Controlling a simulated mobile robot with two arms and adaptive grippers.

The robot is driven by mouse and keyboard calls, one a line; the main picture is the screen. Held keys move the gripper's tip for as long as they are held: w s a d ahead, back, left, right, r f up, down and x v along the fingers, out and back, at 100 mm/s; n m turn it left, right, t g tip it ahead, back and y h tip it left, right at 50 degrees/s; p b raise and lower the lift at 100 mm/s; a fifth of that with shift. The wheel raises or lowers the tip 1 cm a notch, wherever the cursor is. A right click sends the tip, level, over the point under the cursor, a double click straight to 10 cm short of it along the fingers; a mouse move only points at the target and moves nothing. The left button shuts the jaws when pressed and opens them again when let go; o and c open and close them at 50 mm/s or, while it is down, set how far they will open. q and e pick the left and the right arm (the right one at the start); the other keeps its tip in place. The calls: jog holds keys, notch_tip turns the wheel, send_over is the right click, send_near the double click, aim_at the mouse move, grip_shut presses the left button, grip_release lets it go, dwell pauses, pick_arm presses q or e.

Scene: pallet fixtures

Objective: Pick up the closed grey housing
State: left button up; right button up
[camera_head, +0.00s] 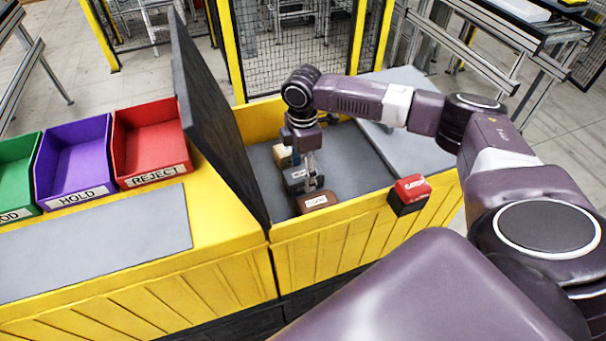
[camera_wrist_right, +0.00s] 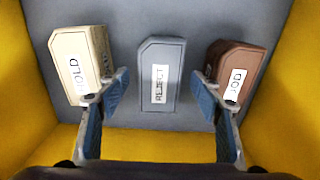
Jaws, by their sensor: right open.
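The grey housing (camera_wrist_right: 172,58), closed and labelled REJECT, lies on the grey floor of the yellow bin (camera_head: 330,245). It also shows in the head view (camera_head: 297,178), partly behind my right gripper. A beige housing (camera_wrist_right: 85,50) labelled HOLD is left of it in the wrist view, and a brown housing (camera_wrist_right: 242,62) is right of it, each with a gap. My right gripper (camera_wrist_right: 161,85) is open and empty. Its fingers show on either side of the grey housing, near the inner edges of the beige and brown ones. My left gripper is not in view.
A dark raised panel (camera_head: 215,120) stands along the bin's left side. A red and black box (camera_head: 410,193) sits at the bin's right front rim. Green (camera_head: 18,165), purple HOLD (camera_head: 73,155) and red REJECT (camera_head: 150,145) trays stand left. A bare grey mat (camera_head: 95,240) lies before them.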

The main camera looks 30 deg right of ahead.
aim_at(302, 173)
jog(key=shift+f, duration=0.65)
jog(key=c, duration=1.3)
jog(key=shift+r, duration=0.1)
jog(key=shift+c, duration=0.2)
notch_tip(302, 173, up, 20)
jog(key=b, duration=0.4)
